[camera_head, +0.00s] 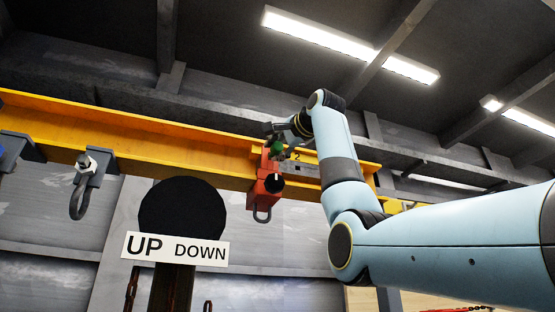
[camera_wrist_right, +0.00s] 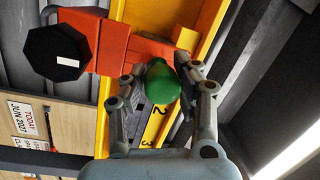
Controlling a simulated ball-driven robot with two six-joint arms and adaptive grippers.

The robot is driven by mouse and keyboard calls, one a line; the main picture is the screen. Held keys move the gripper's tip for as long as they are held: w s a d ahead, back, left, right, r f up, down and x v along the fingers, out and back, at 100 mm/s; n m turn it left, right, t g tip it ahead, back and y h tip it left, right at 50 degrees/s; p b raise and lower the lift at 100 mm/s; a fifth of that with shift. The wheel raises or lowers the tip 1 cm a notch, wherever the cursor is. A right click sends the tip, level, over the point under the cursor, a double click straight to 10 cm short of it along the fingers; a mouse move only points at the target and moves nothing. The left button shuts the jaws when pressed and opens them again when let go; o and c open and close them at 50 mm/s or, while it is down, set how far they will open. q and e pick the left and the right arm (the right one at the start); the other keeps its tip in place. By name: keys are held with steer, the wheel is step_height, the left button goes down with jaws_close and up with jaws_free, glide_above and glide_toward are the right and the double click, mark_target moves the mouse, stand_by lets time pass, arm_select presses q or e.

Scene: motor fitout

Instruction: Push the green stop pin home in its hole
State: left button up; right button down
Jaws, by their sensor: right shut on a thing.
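The green stop pin (camera_head: 277,147) is at the top of an orange-red trolley block (camera_head: 262,200) on the yellow beam. In the right wrist view its rounded green head (camera_wrist_right: 162,84) sits between my fingers, beside the orange-red block (camera_wrist_right: 112,48). My right gripper (camera_head: 273,134) reaches up to the beam and is shut on the pin; it also shows in the right wrist view (camera_wrist_right: 164,76). The pin's shank and the hole are hidden, so I cannot tell how deep the pin sits. My left gripper is in neither view.
The yellow beam (camera_head: 150,145) runs across, with numbers beside the pin. A black knob (camera_head: 274,184) with a white mark sticks out of the block. A grey bracket with a hook (camera_head: 82,185) hangs at left. An UP DOWN sign (camera_head: 175,249) stands below.

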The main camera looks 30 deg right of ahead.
steer(key=shift+w, duration=0.3)
steer(key=c, duration=0.9)
jaws_free()
steer(key=s, duration=0.8)
steer(key=s+f, duration=0.1)
steer(key=s, duration=0.3)
steer(key=shift+a, duration=0.3)
steer(key=shift+w, duration=0.1)
